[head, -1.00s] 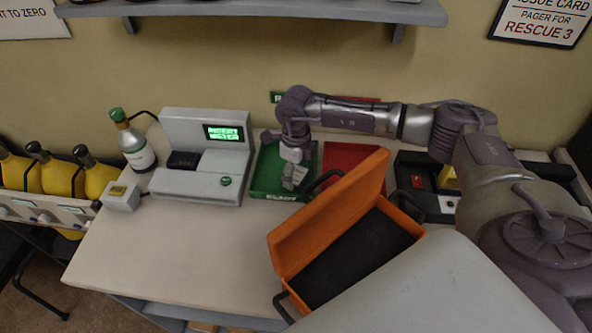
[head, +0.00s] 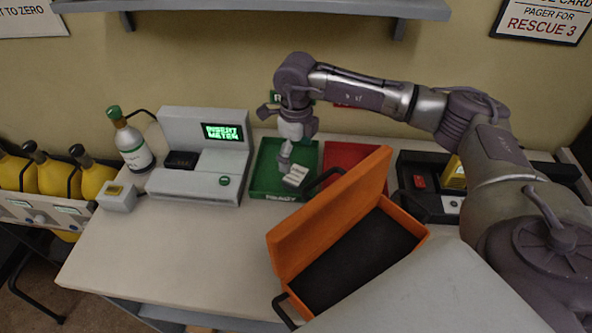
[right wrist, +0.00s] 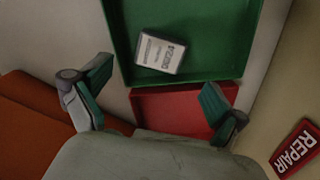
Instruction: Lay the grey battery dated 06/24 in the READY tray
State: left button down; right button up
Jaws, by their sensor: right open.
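The grey battery (head: 297,175) lies in the green READY tray (head: 262,188), near its right side. In the right wrist view the battery (right wrist: 159,53) lies flat on the floor of the green tray (right wrist: 218,30), apart from the fingers; its printed date is too small to read. My right gripper (head: 285,157) is above the tray, open and empty. Its two spread fingers (right wrist: 150,103) show in the right wrist view. My left gripper is not in view.
A red tray (head: 345,158) stands right of the green one. An open orange case (head: 330,215) stands in front, its lid raised near the trays. A grey meter (head: 215,180) with a lit screen stands to the left. The table's front left is clear.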

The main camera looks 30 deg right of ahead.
aim_at(296, 175)
jog(key=shift+r+b, duration=0.55)
jog(key=shift+r, duration=2.25)
